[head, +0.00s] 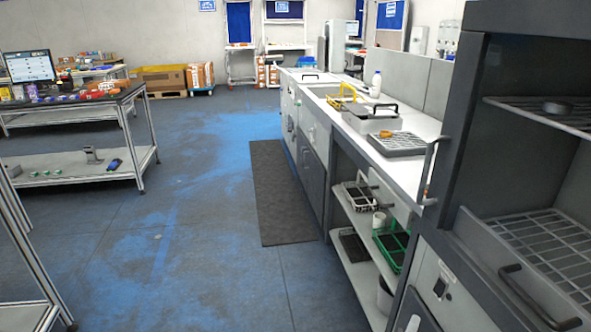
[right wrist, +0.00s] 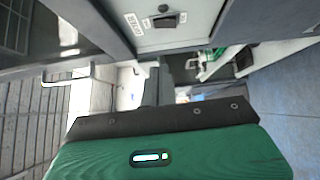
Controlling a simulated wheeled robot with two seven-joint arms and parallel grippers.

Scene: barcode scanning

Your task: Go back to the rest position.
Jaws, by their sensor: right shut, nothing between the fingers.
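My right gripper (right wrist: 153,85) shows in the right wrist view as narrow dark fingers rising from a black plate and green housing. The fingers are together, with nothing between them. It is near a grey cabinet front (right wrist: 180,25), which carries a label and a black knob. I cannot tell whether it touches anything. Neither gripper is clearly visible in the head view, and my left gripper does not show.
A dark open cabinet (head: 467,160) with wire racks stands close on the right. A white counter (head: 398,172) runs back beside it, holding a grey tray (head: 398,144). A worktable (head: 75,104) stands at left. The blue-grey floor between (head: 190,220) is clear, with a dark mat (head: 278,190).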

